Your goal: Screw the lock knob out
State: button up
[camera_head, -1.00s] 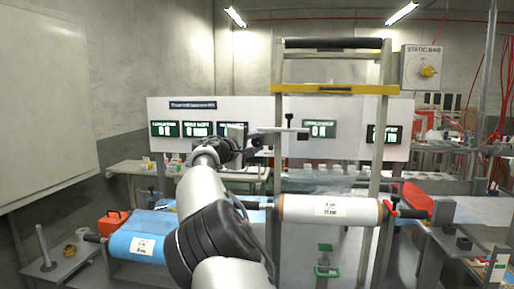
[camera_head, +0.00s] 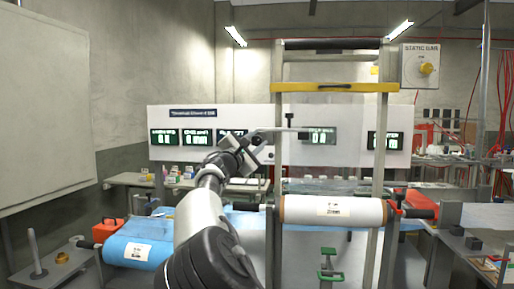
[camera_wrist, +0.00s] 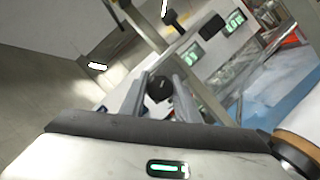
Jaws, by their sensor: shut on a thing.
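The lock knob (camera_wrist: 159,88) is a dark, round, faceted knob in the middle of the wrist view. My gripper (camera_wrist: 161,97) has one finger on each side of it and is shut on it. In the head view my gripper (camera_head: 249,150) is left of the tall frame, at the left end of a thin grey bar (camera_head: 284,131). The knob cannot be made out clearly there, as the dark gripper parts cover that spot. How far the knob is screwed in cannot be told.
A tall ladder-like frame (camera_head: 379,170) with a yellow crossbar (camera_head: 335,87) stands just right of my gripper. A white film roll (camera_head: 331,210) and a blue roll (camera_head: 139,251) lie below. A display panel (camera_head: 229,114) is behind. Open air lies left of my arm.

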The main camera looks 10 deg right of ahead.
jog(key=shift+r+n+t, duration=0.3)
jog(key=shift+n, duration=0.1)
jog(key=o, duration=1)
jog(key=shift+o, duration=0.2)
jog(key=shift+f, duration=0.15)
jog(key=shift+f, duration=0.15)
jog(key=shift+s+a+f+b, duration=0.15)
jog(key=shift+a+b, duration=0.05)
jog(key=shift+b, duration=0.25)
jog(key=b+v, duration=0.3)
jog(key=v, duration=1.3)
jog(key=shift+s+a+r, duration=0.2)
jog(key=shift+s+r, duration=0.05)
jog(key=shift+s, duration=0.15)
